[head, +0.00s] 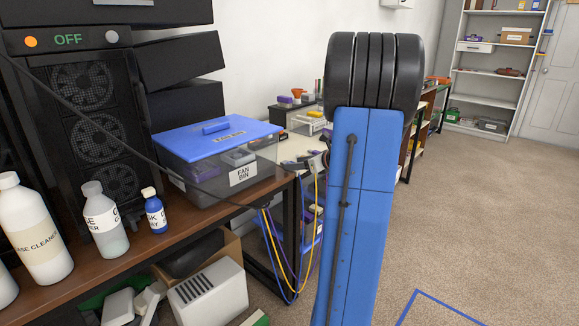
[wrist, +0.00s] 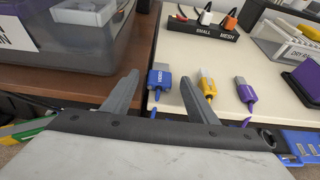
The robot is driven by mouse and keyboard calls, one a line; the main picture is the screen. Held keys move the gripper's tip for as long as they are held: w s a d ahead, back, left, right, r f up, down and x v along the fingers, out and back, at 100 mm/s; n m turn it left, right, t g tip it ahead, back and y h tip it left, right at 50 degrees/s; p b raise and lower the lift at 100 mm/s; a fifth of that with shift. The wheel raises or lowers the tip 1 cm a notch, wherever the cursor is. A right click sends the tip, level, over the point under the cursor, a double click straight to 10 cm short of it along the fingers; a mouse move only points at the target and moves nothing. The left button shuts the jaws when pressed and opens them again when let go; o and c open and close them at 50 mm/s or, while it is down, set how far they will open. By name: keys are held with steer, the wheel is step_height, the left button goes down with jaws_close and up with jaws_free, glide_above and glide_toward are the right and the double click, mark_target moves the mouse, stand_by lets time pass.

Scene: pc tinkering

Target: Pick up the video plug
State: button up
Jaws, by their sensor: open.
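My gripper (wrist: 160,79) is open in the wrist view, with one finger either side of the line to a blue plug (wrist: 160,76). The blue plug has a small white label that I cannot read for certain; it may be the video plug. It lies near the front edge of the pale table, between the fingertips in the picture, and I cannot tell whether they touch it. A yellow plug (wrist: 208,86) and a purple plug (wrist: 244,90) lie to its right, the yellow one just beyond the right finger. In the head view my arm hides the gripper.
The clear fan bin (head: 219,166) with a blue lid stands left on the brown bench. A black socket strip (wrist: 205,31), a white tray (wrist: 280,45) and a purple block (wrist: 302,82) sit behind and right. Cables (head: 270,240) hang off the table edge.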

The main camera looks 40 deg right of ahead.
steer(key=shift+w+f, duration=0.15)
steer(key=shift+w, duration=0.25)
steer(key=c, duration=1.1)
step_height(320, 180, up, 10)
steer(key=shift+r, duration=0.1)
